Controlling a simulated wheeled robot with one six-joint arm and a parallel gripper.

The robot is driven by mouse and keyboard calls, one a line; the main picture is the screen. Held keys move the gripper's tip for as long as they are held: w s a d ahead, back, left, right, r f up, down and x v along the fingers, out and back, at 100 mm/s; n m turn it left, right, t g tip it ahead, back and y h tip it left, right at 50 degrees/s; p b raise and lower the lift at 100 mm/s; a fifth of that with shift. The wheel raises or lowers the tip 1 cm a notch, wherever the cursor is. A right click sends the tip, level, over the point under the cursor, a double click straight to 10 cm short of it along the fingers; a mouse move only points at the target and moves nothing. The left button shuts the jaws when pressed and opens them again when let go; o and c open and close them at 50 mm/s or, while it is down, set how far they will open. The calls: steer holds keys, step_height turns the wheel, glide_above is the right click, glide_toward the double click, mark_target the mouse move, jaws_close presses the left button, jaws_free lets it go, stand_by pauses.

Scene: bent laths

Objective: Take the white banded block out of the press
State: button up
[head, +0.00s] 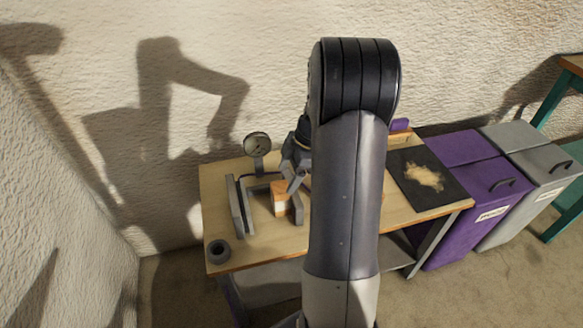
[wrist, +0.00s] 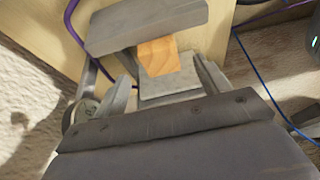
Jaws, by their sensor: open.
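The block (head: 281,190) is orange wood with a pale part on its side, and stands in the press (head: 237,208) between its grey plates on the workbench. In the wrist view the block's orange end (wrist: 158,57) shows beside a long grey plate. A pale slab lies on its near side; I cannot tell whether it is the white band or a press plate. My gripper (wrist: 166,72) is open, its fingers on either side of the pale slab. In the head view my gripper (head: 294,183) is just above and right of the block, partly hidden by my arm.
A round gauge (head: 257,146) stands behind the press, and a dark ring (head: 217,251) lies at the bench's front left corner. A black mat (head: 407,184) with shavings lies on the right. Purple (head: 482,205) and grey (head: 535,185) bins stand beyond. My arm hides the bench's middle.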

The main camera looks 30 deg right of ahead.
mark_target(272, 194)
steer(key=x, duration=0.8)
steer(key=shift+f+b, duration=0.15)
steer(key=shift+b, duration=0.15)
steer(key=shift+c, duration=0.2)
steer(key=c, duration=1.1)
steer(key=shift+w+a+b, duration=0.15)
steer(key=shift+a+b, duration=0.1)
steer(key=shift+a, duration=0.25)
steer(key=shift+w+a+b, duration=0.2)
steer(key=shift+a, duration=0.3)
steer(key=shift+w+a, duration=0.15)
steer(key=shift+a, duration=0.55)
steer(key=o, duration=1.1)
steer(key=shift+o, duration=0.2)
steer(key=v, duration=1)
steer(key=shift+d+r+p, duration=0.15)
steer(key=shift+r+p, duration=0.15)
steer(key=shift+r, duration=0.1)
